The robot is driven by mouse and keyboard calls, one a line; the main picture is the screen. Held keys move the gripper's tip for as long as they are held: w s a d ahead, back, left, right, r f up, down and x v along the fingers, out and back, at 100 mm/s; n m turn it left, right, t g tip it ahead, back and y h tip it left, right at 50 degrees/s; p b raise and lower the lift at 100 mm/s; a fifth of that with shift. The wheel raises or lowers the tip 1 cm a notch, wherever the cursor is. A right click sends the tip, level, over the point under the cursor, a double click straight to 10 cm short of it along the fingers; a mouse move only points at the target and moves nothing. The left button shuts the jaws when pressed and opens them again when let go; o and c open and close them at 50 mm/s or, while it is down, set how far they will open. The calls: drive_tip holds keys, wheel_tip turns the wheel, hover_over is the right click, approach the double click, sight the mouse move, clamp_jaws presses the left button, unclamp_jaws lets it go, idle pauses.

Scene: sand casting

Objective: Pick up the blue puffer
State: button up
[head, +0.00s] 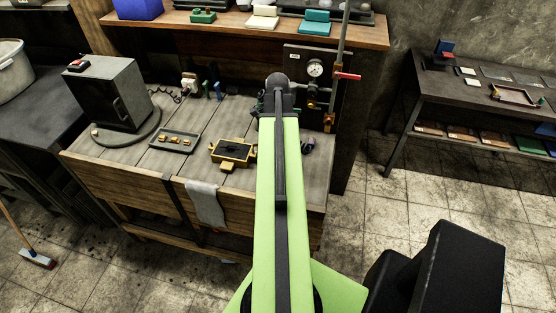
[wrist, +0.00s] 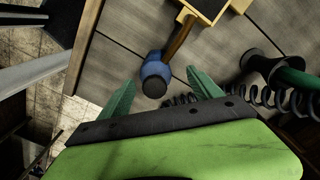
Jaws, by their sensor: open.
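A blue rounded thing with a dark round end (wrist: 156,73), which looks like the blue puffer, shows in the wrist view on the grey plank bench. A brown bar runs from it up toward a yellow-framed box. My gripper (wrist: 160,80) is open and empty, with its two green fingers to the left and right of the blue thing. I cannot tell how high the fingers are above it. In the head view my arm hides most of this spot. A small dark bluish thing (head: 307,146) shows just right of the arm and may be the same one.
The yellow-framed box (head: 233,151) sits left of my arm, with a dark tray (head: 175,141) beyond it. A black coiled hose (wrist: 255,100) and a dark flanged piece (wrist: 263,68) lie right in the wrist view. A gauge panel (head: 314,75) stands behind. A grey cloth (head: 205,203) hangs in front.

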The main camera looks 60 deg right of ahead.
drive_tip(key=f+b, duration=0.5)
drive_tip(key=shift+s+a+f, duration=0.15)
drive_tip(key=shift+s+a, duration=0.1)
drive_tip(key=shift+s, duration=0.05)
drive_tip(key=shift+r, duration=0.2)
drive_tip(key=shift+c, duration=0.3)
clamp_jaws()
